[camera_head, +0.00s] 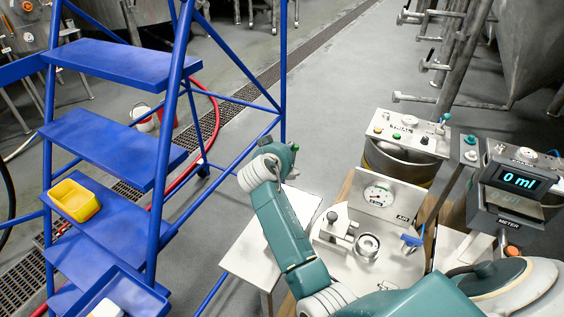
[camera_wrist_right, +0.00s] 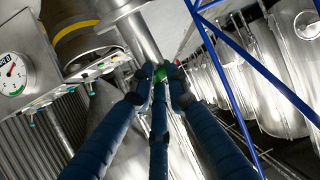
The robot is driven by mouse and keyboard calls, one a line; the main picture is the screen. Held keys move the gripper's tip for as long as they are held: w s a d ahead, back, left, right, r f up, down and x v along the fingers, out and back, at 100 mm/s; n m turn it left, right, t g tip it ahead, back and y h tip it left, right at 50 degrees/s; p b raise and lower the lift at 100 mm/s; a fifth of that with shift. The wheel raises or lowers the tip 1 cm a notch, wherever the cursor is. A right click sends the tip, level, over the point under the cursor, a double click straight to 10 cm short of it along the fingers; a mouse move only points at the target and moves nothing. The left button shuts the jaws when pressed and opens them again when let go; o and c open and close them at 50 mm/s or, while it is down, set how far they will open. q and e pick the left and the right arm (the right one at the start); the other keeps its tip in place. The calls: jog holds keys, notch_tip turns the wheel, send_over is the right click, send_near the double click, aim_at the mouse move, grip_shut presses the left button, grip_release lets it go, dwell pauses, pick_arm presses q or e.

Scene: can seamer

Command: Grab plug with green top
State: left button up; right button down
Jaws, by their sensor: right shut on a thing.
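In the right wrist view, my right gripper (camera_wrist_right: 159,78) has its blue fingers closed together on a small green thing, the plug with green top (camera_wrist_right: 160,71). Only a bit of green shows between the fingertips; the rest of the plug is hidden by them. A shiny metal cylinder shows right behind the fingertips, and I cannot tell whether the plug touches it. My left gripper is not in view.
Blue steps (camera_head: 120,62) stand at left, with a yellow bin (camera_head: 75,200) on one tread. A white bench with a gauge panel (camera_head: 381,195) is right of my arm. Grey floor is open behind.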

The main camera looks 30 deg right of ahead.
jog(key=shift+w+d+r+p, duration=0.15)
jog(key=shift+r+p, duration=0.2)
jog(key=shift+r, duration=0.7)
jog(key=c, duration=0.9)
grip_release()
jog(key=o, duration=0.4)
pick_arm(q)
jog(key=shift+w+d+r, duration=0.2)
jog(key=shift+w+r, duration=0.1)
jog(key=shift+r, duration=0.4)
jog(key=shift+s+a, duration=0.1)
